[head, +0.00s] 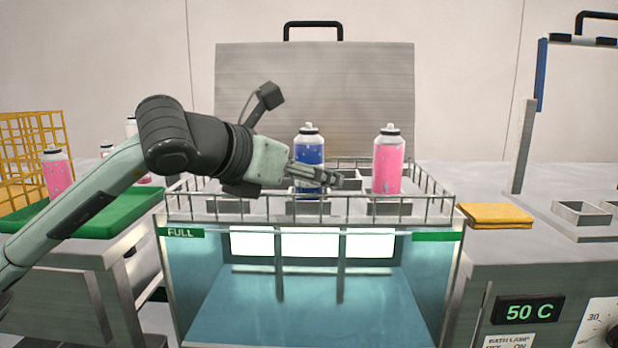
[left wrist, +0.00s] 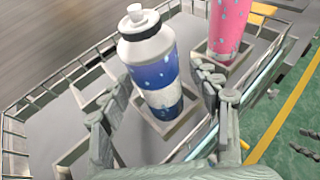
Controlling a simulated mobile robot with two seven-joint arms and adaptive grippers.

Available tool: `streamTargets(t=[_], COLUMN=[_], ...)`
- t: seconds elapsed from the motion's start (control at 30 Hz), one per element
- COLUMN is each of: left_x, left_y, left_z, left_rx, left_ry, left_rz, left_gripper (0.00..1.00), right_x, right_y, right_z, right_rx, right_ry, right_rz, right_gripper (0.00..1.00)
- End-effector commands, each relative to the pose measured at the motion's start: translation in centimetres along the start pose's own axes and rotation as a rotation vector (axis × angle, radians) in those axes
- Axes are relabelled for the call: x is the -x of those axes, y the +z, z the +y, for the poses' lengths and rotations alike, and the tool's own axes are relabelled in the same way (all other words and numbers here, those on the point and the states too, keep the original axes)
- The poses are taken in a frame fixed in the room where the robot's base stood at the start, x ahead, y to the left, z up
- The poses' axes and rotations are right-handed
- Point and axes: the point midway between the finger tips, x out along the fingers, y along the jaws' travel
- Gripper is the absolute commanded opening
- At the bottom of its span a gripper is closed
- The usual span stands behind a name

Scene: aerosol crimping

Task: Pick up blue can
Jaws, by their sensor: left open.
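The blue can (head: 310,150), with a white top and droplet marks, stands upright in a square holder of the wire-railed rack over the water bath. My left gripper (head: 318,176) reaches in from the left at the can's lower half. In the left wrist view the blue can (left wrist: 152,68) stands between the two open fingers of my left gripper (left wrist: 160,92), one finger on each side. I cannot tell whether either finger touches it. My right gripper is in neither view.
A pink can (head: 388,160) stands in the holder to the right. The rack's wire rail (head: 440,200) surrounds the holders. A green tray (head: 115,215) with pink cans is at left, beside a yellow wire basket (head: 30,150). A folded yellow cloth (head: 497,216) lies at right.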

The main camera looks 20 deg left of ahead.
Motion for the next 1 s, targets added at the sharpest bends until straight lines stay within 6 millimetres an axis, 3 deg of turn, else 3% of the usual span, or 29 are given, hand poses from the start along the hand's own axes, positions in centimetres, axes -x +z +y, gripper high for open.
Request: streamTargets(t=[0.2, 0.67, 1.0], left_x=[-0.05, -0.02, 0.16], left_y=[-0.02, -0.02, 0.47], left_z=[0.0, 0.01, 0.01], left_rx=[0.0, 0.0, 0.0], left_ry=[0.0, 0.0, 0.0], left_rz=[0.0, 0.0, -0.003], left_gripper=[0.61, 0.04, 0.04], right_x=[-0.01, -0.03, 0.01], right_y=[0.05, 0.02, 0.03], right_z=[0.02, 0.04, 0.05], right_rx=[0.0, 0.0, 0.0], right_ry=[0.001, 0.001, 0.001], right_rz=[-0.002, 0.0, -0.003], right_gripper=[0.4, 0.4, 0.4])
